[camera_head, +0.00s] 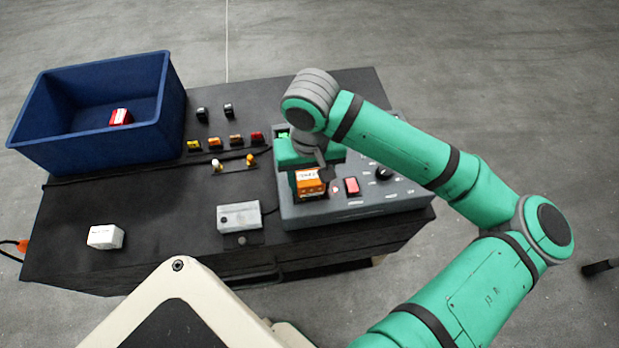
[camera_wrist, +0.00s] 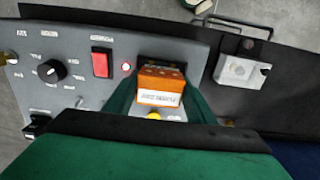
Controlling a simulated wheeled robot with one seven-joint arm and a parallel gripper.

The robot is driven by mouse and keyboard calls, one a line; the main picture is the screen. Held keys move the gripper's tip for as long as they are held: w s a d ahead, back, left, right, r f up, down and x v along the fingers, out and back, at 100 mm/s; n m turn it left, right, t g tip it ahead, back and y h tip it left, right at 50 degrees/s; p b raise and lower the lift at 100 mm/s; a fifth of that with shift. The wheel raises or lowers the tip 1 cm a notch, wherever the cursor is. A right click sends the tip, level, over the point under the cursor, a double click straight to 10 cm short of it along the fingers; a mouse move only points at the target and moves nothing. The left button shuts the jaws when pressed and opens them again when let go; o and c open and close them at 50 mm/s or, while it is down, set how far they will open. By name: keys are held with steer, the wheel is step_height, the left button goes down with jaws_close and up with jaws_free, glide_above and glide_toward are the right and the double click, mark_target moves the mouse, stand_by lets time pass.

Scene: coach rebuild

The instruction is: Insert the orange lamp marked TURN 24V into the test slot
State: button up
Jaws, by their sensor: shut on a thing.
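The orange lamp (camera_head: 309,183) with a white label is held by my gripper (camera_head: 308,172) over the grey test unit (camera_head: 360,205). In the wrist view the lamp (camera_wrist: 161,84) sits between the two green fingers (camera_wrist: 160,100), its label too small to read surely. The dark test slot (camera_wrist: 160,66) shows just beyond the lamp on the unit's face, partly hidden by it. I cannot tell whether the lamp touches the slot. A small red light (camera_wrist: 126,67) glows beside the slot, next to a red switch (camera_wrist: 102,63).
A blue bin (camera_head: 95,130) with a red item (camera_head: 121,117) stands at the left. Several small coloured lamps (camera_head: 215,143) stand in a row mid-table. A grey box (camera_head: 240,216) sits left of the unit, and a white box (camera_head: 105,237) at the front left.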

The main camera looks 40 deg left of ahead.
mark_target(310, 178)
stand_by(0.4)
steer(key=shift+r, duration=0.4)
steer(key=shift+f, duration=0.55)
stand_by(1.3)
steer(key=o, duration=0.8)
steer(key=shift+o, duration=0.2)
steer(key=shift+r, duration=5.5)
